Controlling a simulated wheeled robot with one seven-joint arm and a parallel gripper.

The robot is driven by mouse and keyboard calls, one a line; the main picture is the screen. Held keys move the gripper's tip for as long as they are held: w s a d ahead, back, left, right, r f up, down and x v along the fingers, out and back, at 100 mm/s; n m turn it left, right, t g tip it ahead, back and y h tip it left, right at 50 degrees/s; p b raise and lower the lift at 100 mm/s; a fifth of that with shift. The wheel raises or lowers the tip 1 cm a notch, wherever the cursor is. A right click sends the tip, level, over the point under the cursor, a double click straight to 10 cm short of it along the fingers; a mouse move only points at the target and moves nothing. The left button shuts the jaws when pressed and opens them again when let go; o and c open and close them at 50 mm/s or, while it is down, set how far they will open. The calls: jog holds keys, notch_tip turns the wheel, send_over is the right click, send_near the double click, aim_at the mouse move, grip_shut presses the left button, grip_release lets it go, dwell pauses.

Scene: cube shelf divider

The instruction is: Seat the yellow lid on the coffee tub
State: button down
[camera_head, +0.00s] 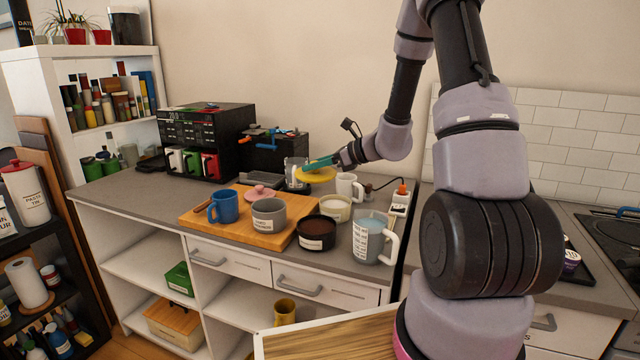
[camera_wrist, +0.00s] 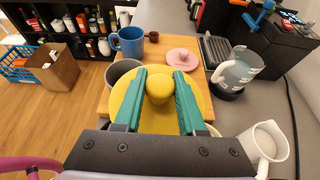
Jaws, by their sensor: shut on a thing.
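The yellow lid (camera_head: 318,175) is held by its knob in my gripper (camera_head: 335,163), above the back right part of the counter. In the wrist view the green fingers of my gripper (camera_wrist: 160,82) sit on either side of the knob of the yellow lid (camera_wrist: 133,98). The coffee tub (camera_head: 316,238), a dark, open, labelled tub with brown contents, stands at the front right of the wooden board. The lid is behind and above the tub, apart from it. I cannot make out the tub in the wrist view; the lid and gripper cover much of that area.
A grey labelled pot (camera_head: 269,217), a blue mug (camera_head: 223,207) and a pink lid (camera_head: 262,192) are on the wooden board (camera_head: 196,214). A cream tub (camera_head: 336,210), a white mug (camera_head: 349,187) and a tall labelled jug (camera_head: 368,244) stand close around the coffee tub.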

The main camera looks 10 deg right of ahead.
aim_at(315, 182)
jog(key=s+f+n+g, duration=0.1)
jog(key=s+g, duration=0.1)
jog(key=s+a+n+g+y, duration=0.1)
jog(key=s+n+g, duration=0.1)
jog(key=s+f+n+g+y, duration=0.1)
jog(key=s+n, duration=0.1)
jog(key=shift+s+a+f+g, duration=0.2)
jog(key=shift+s+f+g, duration=0.05)
jog(key=shift+f+g, duration=0.15)
notch_tip(315, 182, down, 8)
dwell(0.5)
jog(key=shift+f, duration=0.5)
dwell(0.6)
jog(key=shift+r, duration=0.3)
jog(key=shift+r, duration=0.25)
jog(key=shift+f, duration=0.5)
dwell(0.6)
jog(key=shift+r, duration=0.2)
jog(key=shift+r, duration=0.3)
